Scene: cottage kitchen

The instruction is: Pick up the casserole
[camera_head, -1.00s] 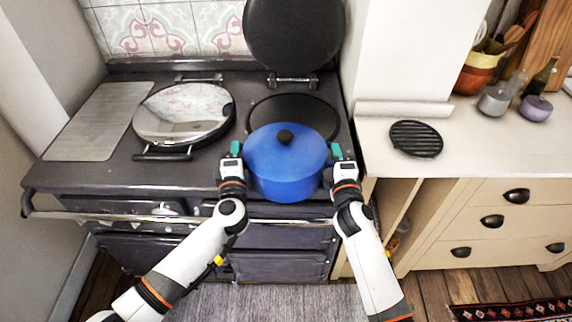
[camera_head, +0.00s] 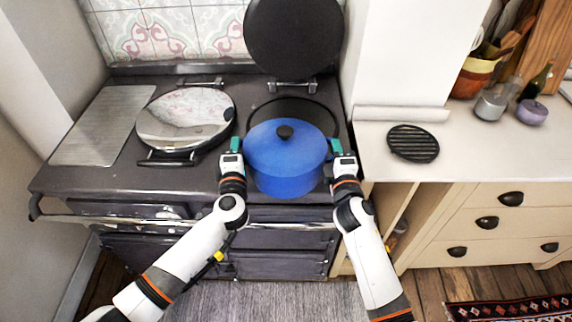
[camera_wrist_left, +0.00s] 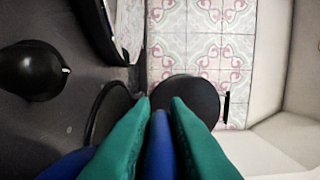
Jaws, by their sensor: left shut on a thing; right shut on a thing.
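The casserole (camera_head: 286,170) is a blue round pot with a blue lid and a black knob, upright in the head view. It appears in front of the round hotplate, its lower edge overlapping the stove's front edge; it looks raised, though its underside is hidden. My left gripper (camera_head: 236,147) is shut on its left side handle. My right gripper (camera_head: 336,148) is shut on its right side handle. In the left wrist view, the green fingers of my left gripper (camera_wrist_left: 160,115) close around a blue handle (camera_wrist_left: 159,145).
The hotplate's raised lid (camera_head: 293,38) stands behind the casserole. A closed shiny lid (camera_head: 185,118) is to its left on the dark stove (camera_head: 215,180). The counter (camera_head: 470,150) at right has free room around a black trivet (camera_head: 413,143).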

